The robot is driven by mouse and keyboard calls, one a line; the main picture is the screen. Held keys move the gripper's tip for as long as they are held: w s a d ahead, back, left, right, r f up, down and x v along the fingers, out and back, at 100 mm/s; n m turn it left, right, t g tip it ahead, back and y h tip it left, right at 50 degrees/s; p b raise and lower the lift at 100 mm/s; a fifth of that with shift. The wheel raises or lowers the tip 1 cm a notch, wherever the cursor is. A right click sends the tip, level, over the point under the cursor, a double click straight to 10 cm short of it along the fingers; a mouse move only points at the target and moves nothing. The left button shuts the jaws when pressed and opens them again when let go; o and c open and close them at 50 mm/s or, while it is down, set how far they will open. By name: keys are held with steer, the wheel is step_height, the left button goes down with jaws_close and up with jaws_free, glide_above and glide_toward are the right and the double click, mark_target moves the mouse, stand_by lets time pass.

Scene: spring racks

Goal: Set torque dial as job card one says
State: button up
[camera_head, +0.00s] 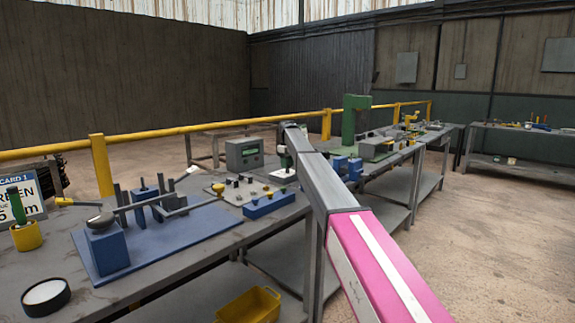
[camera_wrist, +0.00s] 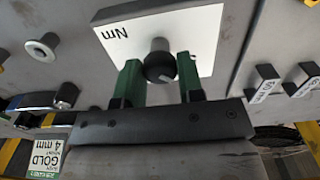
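The torque dial is a dark round knob (camera_wrist: 160,66) with a light mark, on a white plate (camera_wrist: 204,22) lettered "Nm" in the wrist view. My gripper (camera_wrist: 160,72) has its two green fingers one on each side of the knob, very close to it. I cannot tell whether they touch it. In the head view my gripper (camera_head: 286,161) is over the white plate (camera_head: 283,176) on the bench, and the knob is mostly hidden. Job card one (camera_head: 24,194) is at the left edge, cut off; "GREEN" and "5 Nm" partly show, with any digits before the 5 out of view.
A grey box with a display (camera_head: 244,154) stands behind the plate. A blue fixture board (camera_head: 160,238) and a blue block (camera_head: 268,205) lie on the bench. A yellow cup (camera_head: 27,236) and a black dish (camera_head: 46,296) are at left. A yellow bin (camera_head: 249,306) is below.

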steer(key=c, duration=0.3)
steer(key=m, duration=0.5)
steer(key=shift+m, duration=2.4)
steer(key=o, duration=0.9)
steer(key=shift+r, duration=0.15)
